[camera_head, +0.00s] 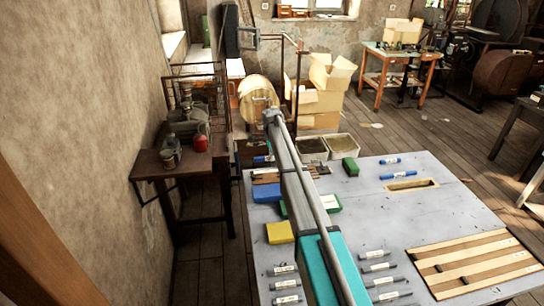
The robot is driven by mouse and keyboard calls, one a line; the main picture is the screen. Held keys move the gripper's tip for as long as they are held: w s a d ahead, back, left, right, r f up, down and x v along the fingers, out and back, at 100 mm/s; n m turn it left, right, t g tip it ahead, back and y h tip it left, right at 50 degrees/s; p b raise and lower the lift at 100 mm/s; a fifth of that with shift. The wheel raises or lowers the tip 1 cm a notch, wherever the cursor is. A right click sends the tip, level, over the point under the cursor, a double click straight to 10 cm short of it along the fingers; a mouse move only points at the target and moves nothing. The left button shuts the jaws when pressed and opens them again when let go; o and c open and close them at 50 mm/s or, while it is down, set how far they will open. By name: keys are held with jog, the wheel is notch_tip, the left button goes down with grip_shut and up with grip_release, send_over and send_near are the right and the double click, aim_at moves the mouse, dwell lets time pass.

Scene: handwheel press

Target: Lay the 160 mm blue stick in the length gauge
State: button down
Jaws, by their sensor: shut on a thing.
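My arm reaches from the bottom of the head view to the far left corner of the grey table and hides what lies behind it. My gripper is not visible. A small blue stick with a pale label (263,158) shows just left of the arm, at the table's far left corner; what holds or carries it is hidden. Two blue sticks lie on the table, one at the back (390,161) and one nearer (398,175). Their lengths cannot be read. A slatted wooden board with labels (470,262) lies at the front right; I cannot tell which fixture is the length gauge.
Blue (266,193), yellow (280,232) and green (351,166) blocks stand on the table. A rectangular opening (408,186) is near the back right. Several grey labelled pins lie at the front. A brown side table (165,172) stands left. The table's middle right is clear.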

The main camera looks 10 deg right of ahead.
aim_at(272, 176)
jog(key=shift+f+b, duration=3.5)
jog(key=shift+f, duration=0.2)
jog(key=shift+f+b, duration=0.65)
jog(key=c, duration=0.5)
grip_release()
jog(key=o, duration=0.4)
jog(key=shift+r+p, duration=3.5)
jog(key=shift+r, duration=0.05)
